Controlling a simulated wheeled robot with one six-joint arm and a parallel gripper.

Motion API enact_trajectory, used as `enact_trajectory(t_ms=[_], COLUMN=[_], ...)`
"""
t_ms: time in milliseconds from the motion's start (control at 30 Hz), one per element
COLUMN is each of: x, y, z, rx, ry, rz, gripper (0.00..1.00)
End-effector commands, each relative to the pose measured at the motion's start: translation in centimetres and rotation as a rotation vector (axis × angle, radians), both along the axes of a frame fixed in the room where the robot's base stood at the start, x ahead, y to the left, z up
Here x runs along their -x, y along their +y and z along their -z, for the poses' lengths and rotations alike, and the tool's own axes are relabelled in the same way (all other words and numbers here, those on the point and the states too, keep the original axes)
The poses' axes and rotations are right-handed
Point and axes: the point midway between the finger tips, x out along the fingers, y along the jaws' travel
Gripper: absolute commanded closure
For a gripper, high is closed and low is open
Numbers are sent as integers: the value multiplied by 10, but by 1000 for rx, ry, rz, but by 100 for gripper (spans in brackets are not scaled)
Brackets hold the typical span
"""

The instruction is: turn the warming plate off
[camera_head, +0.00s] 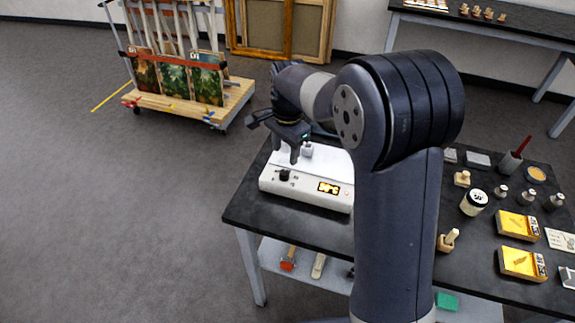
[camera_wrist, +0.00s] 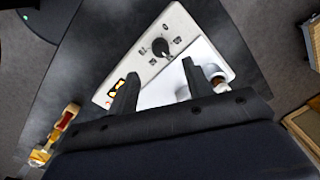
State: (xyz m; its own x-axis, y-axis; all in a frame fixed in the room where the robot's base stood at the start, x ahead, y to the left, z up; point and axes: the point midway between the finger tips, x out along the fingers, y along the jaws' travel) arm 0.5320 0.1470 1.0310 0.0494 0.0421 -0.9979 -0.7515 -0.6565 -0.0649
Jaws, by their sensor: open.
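The warming plate (camera_head: 308,180) is a white box with a lit orange display (camera_head: 329,188) at the left end of the black table. Its black knob (camera_head: 284,175) is on the front face, left of the display. In the wrist view the knob (camera_wrist: 161,47) sits on the white panel (camera_wrist: 180,35) between printed marks, and the display (camera_wrist: 117,88) glows orange. My gripper (camera_head: 293,152) is over the plate, close above and behind the knob. In the wrist view my gripper (camera_wrist: 158,80) is open, its fingers apart with nothing between them. The knob lies beyond the fingertips.
Jars, yellow boxes (camera_head: 518,225) and small tools crowd the table's right side. A cart with paintings (camera_head: 190,85) stands at the back left. The floor to the left is clear.

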Motion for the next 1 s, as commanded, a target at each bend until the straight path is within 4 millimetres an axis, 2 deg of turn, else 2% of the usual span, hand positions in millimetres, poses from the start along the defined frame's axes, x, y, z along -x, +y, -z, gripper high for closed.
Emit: enact_trajectory(t_ms=[200, 433, 600, 833, 1000], x=[-1, -3, -4, -4, -4], y=[1, 3, 3, 3, 3], z=[43, 74, 83, 83, 83], rx=[2, 1, 0, 0, 0], ry=[5, 3, 1, 0, 0], rz=[-1, -2, -2, -2, -2], gripper=[52, 52, 52, 52, 65])
